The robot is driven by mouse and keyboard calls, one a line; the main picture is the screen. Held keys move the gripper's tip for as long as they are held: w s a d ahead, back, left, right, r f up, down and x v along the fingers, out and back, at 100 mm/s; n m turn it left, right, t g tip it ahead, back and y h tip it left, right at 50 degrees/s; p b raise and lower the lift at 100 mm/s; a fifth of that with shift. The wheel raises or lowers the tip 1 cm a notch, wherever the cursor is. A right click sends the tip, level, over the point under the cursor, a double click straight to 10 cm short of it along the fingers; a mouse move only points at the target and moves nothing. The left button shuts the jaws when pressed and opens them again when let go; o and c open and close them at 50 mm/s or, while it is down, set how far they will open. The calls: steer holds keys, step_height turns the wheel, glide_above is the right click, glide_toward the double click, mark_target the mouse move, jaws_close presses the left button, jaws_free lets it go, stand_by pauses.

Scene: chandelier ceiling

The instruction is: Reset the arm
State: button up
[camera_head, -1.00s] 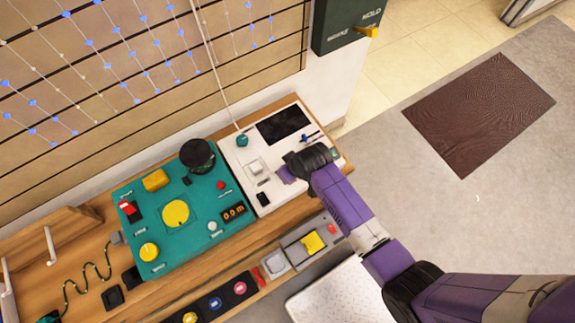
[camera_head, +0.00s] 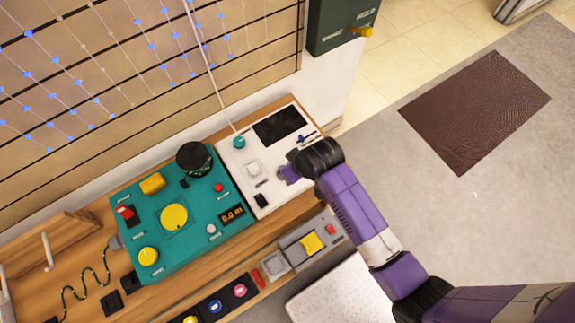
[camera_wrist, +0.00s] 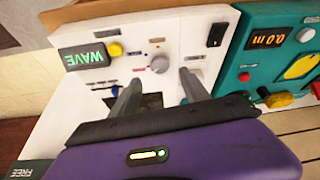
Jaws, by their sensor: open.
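My purple arm (camera_head: 358,212) reaches in from the lower right of the head view. My gripper (camera_wrist: 158,84) is over the white panel (camera_head: 262,198) at the right end of the wooden bench. In the wrist view its two fingers stand apart with nothing between them. Beyond the fingers, the white panel shows a green "WAVE" display (camera_wrist: 87,57), a yellow knob (camera_wrist: 115,49) and a grey knob (camera_wrist: 160,64). In the head view the wrist hides part of this panel and the fingertips are hard to make out.
A teal panel (camera_head: 205,242) with a yellow dial (camera_head: 173,217) and a black round object (camera_head: 194,157) stands left of the white panel. A grey box with a yellow button (camera_head: 312,243) lies along the front edge. Open floor with a brown mat (camera_head: 475,110) is at right.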

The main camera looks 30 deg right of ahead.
steer(key=shift+s+r, duration=0.25)
steer(key=shift+r, duration=0.2)
stand_by(0.3)
